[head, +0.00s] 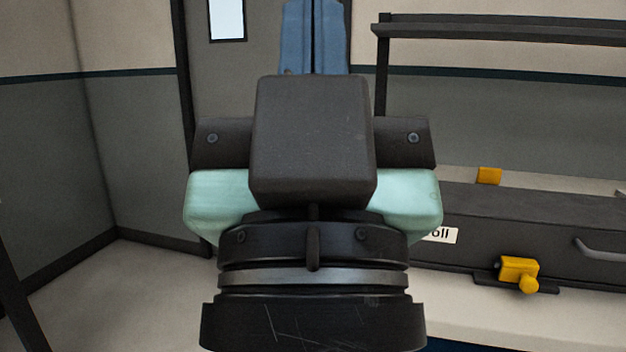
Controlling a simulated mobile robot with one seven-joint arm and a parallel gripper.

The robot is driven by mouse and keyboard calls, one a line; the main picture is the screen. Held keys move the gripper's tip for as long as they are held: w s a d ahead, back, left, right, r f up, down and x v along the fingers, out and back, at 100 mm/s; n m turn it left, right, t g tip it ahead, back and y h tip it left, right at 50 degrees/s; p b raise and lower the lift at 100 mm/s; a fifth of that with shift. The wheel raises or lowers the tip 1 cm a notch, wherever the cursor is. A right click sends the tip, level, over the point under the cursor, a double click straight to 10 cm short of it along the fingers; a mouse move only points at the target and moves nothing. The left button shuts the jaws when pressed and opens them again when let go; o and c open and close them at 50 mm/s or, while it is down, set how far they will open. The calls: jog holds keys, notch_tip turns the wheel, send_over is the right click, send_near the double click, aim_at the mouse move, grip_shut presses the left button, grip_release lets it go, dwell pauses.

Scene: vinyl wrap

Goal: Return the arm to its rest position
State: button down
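My gripper (314,30) is raised in front of the head camera and seen from behind, pointing up and away. Its two blue fingers lie side by side with only a thin dark line between them, so it looks shut. Nothing shows between the fingers; their far ends reach the top edge of the picture. The dark gripper body and wrist fill the middle of the view and hide what is behind them.
At right, a long dark case (540,236) with a yellow latch (519,272) and a handle lies on a pale surface. A dark rail (500,30) runs above it. A grey door (220,75) stands behind. Floor (110,295) at left looks clear.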

notch_tip(320, 180, up, 31)
jog(key=p, duration=2.9)
jog(key=shift+r, duration=0.15)
